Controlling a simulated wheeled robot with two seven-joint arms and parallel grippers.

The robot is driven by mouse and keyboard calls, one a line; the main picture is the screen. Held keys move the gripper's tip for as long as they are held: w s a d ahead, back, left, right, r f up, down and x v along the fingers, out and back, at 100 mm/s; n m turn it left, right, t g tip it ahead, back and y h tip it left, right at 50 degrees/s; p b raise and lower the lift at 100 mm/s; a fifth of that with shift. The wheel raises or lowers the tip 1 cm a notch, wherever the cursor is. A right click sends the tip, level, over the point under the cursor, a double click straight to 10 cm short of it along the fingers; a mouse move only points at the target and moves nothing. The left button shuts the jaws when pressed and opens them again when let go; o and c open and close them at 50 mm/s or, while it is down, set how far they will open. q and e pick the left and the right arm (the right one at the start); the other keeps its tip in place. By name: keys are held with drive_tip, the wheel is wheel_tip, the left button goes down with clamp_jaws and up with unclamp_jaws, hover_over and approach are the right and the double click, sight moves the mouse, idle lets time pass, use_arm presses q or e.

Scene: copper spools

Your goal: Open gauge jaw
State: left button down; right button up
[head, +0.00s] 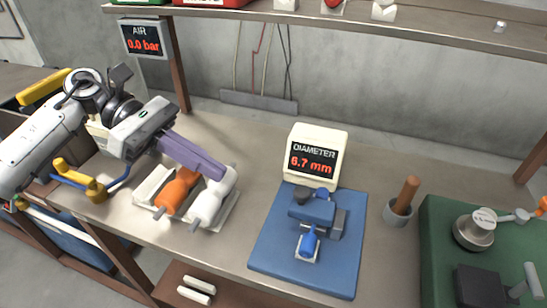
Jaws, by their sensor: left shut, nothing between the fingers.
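The diameter gauge stands on a blue base plate (270,262) in the middle of the bench. Its white display (319,140) reads "DIAMETER 6.7 mm". In front of the display is the blue gauge jaw (318,211) with dark grey blocks, and a bright blue lever (309,242) sits at its front. I cannot tell how far the jaw is apart. My left gripper (216,172) reaches in from the left with its purple fingers shut and empty. It is left of the gauge, above a white tray, and apart from the gauge. My right gripper is not in view.
Right of the gauge are a cup (396,215) with a brown handle and a green-based machine (440,237). A shelf (400,33) runs above. An air display (144,40) reads 0.0 bar.

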sight(297, 202)
use_arm(q)
drive_tip(key=shift+s+r, duration=0.1)
drive_tip(key=shift+s, duration=0.35)
drive_tip(key=p+x, duration=0.2)
drive_tip(key=x, duration=0.8)
drive_tip(key=shift+s+d+r+p, duration=0.1)
drive_tip(key=shift+d+r+p, duration=0.65)
drive_tip(key=shift+d+r, duration=0.55)
drive_tip(key=shift+r, duration=0.1)
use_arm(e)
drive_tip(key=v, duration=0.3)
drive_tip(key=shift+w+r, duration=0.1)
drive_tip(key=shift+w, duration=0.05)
use_arm(q)
drive_tip(key=shift+d+r, duration=0.1)
